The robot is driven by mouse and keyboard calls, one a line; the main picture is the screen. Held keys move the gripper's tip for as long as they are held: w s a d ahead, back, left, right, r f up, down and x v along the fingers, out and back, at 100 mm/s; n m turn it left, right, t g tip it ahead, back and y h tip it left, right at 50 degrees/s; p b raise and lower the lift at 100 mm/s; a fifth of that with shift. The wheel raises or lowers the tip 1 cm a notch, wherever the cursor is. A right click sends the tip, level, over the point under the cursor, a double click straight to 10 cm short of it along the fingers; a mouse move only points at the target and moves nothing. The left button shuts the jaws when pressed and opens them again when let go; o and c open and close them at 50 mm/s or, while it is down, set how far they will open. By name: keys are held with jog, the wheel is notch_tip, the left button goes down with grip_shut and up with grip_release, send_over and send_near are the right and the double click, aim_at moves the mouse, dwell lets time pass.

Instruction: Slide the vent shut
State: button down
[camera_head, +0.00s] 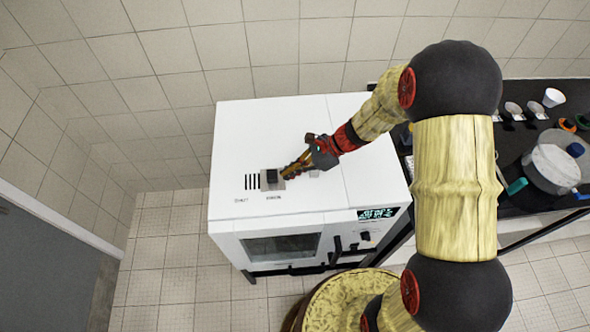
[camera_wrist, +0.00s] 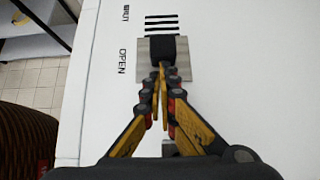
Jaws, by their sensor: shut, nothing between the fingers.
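The vent is on top of a white cabinet (camera_head: 240,135). It has a row of black slots (camera_head: 251,182) and a grey sliding plate (camera_head: 265,186) with a black knob (camera_head: 272,176). In the wrist view the plate (camera_wrist: 183,62) lies beside the "OPEN" lettering, and the slots (camera_wrist: 160,23) beyond it are uncovered near the "SHUT" lettering. My gripper (camera_head: 286,174) is shut and empty. Its fingertips (camera_wrist: 159,72) are at the knob's (camera_wrist: 162,48) side away from the slots; I cannot tell whether they touch it.
The cabinet front has a dark window (camera_head: 280,246), a handle and a small display (camera_head: 377,214). A black bench (camera_head: 515,140) with a round pan (camera_head: 553,168) and a white cup (camera_head: 553,97) stands at the right. The cabinet top left of the slots is clear.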

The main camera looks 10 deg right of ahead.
aim_at(272, 177)
jog(key=a, duration=0.7)
jog(key=shift+w+a+b, duration=0.15)
jog(key=shift+a+b, duration=0.15)
jog(key=shift+b, duration=0.05)
